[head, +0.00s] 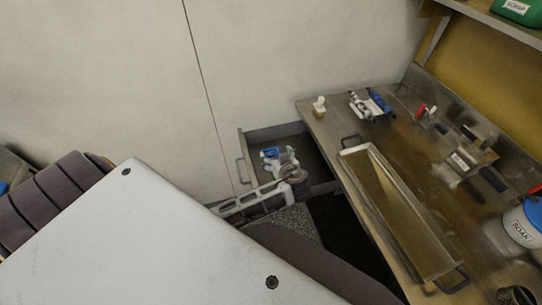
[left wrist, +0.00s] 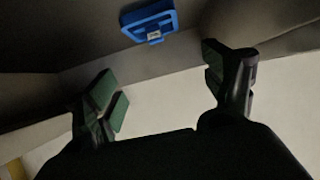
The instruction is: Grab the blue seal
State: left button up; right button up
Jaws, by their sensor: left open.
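The blue seal (head: 269,152) lies inside an open drawer (head: 311,152) below the worktop. In the left wrist view the blue seal (left wrist: 149,25) is a blue piece with a small pale tag, beyond the fingertips and between them sideways. My left gripper (head: 280,159) reaches into the drawer area close beside the seal. In the left wrist view my left gripper (left wrist: 160,80) has its fingers wide apart with nothing between them. The seal looks apart from both fingers. My right gripper is not in view.
A metal worktop (head: 325,124) stands right of the drawer. On it are a long metal trough (head: 358,151), a small white bottle (head: 319,106), white and blue parts (head: 371,104), and a bucket marked SOAK (head: 523,226). A pale wall (head: 290,60) stands behind the drawer.

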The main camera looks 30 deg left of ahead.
aim_at(271, 152)
pick_arm(q)
notch_tip(271, 152, down, 2)
jog(key=shift+f, duration=0.1)
jog(key=shift+w+a+f, duration=0.25)
jog(key=shift+a, duration=0.1)
jog(key=shift+w, duration=0.1)
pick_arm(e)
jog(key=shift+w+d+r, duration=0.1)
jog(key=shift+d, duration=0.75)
pick_arm(q)
jog(key=shift+a+f, duration=0.1)
jog(key=shift+a, duration=0.05)
jog(key=shift+w+a+f, duration=0.25)
jog(key=shift+w+a, duration=0.2)
jog(key=x, duration=0.2)
jog(key=shift+w+a+f, duration=0.2)
jog(key=shift+w+a, duration=0.05)
jog(key=shift+w+a+f+p, duration=0.3)
jog(key=shift+w+a+f, duration=0.05)
jog(key=shift+w+a, duration=0.1)
jog(key=shift+a+f, duration=0.15)
jog(key=shift+a, duration=0.05)
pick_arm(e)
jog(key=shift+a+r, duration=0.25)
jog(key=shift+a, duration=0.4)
